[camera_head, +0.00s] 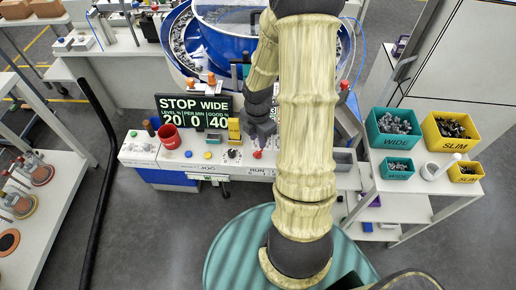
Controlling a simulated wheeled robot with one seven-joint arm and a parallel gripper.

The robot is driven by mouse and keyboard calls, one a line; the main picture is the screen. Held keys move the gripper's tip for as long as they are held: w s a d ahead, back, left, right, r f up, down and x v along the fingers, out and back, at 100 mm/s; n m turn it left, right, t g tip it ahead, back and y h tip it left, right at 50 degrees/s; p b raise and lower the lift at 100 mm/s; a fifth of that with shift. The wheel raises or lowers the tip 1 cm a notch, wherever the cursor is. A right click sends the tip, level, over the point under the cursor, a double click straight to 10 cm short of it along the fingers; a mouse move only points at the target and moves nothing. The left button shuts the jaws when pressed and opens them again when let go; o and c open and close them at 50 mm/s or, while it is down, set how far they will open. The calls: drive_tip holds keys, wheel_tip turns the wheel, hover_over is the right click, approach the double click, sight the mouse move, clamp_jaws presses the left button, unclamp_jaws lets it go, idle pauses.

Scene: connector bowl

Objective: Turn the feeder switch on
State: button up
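The control panel (145,150) is a pale box top in front of the blue bowl feeder (225,45). I cannot tell for certain which control is the feeder switch. Labels reading JOG and RUN are on the panel's front edge. My gripper (262,135) points down over the panel's right part, close to the magenta part. Its fingers are small and dark, so whether they are open is unclear.
A display (195,112) reads STOP WIDE, 20, 0, 40. Teal bins (396,128) and yellow bins (450,131) of parts sit on the right table. A shelf with reels (38,174) is at left. Dark floor lies between.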

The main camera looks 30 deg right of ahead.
sight(258, 151)
wheel_tip(258, 151, down, 6)
idle(0.4)
clamp_jaws()
